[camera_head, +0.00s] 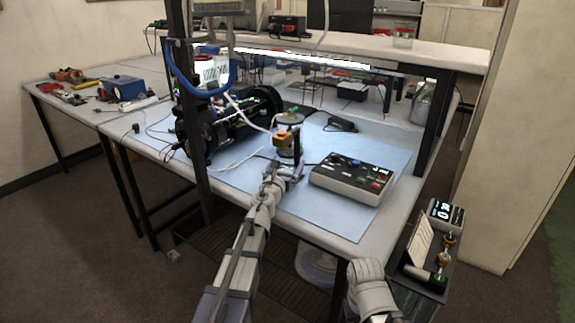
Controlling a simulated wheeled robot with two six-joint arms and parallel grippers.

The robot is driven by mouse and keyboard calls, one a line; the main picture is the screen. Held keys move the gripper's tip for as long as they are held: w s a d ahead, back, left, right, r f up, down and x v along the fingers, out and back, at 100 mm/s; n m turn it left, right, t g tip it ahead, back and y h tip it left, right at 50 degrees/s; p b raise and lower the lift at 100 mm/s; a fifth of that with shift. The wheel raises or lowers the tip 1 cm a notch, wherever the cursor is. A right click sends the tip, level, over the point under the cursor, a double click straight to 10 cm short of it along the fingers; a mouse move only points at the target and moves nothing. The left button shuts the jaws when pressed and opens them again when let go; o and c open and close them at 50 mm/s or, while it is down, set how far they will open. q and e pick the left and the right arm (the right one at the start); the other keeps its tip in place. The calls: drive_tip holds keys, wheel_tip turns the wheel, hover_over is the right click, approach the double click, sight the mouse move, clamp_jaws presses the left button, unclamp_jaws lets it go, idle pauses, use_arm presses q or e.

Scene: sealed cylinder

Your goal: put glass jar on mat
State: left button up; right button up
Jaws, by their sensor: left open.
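A pale blue mat (330,205) covers much of the workbench. Another clear jar-like container (422,103) stands at the bench's right back. My right arm shows at the lower right, its gripper out of view.
A grey control box (352,180) with coloured buttons sits on the mat to the right. Black equipment (225,125) with cables stands to the left. A dark upright post (190,130) rises at the left. The mat's front is clear.

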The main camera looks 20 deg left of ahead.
use_arm(q)
drive_tip(key=shift+r, duration=0.2)
drive_tip(key=shift+s, duration=0.35)
drive_tip(key=s, duration=1.1)
drive_tip(key=shift+s+a, duration=0.2)
idle(1.6)
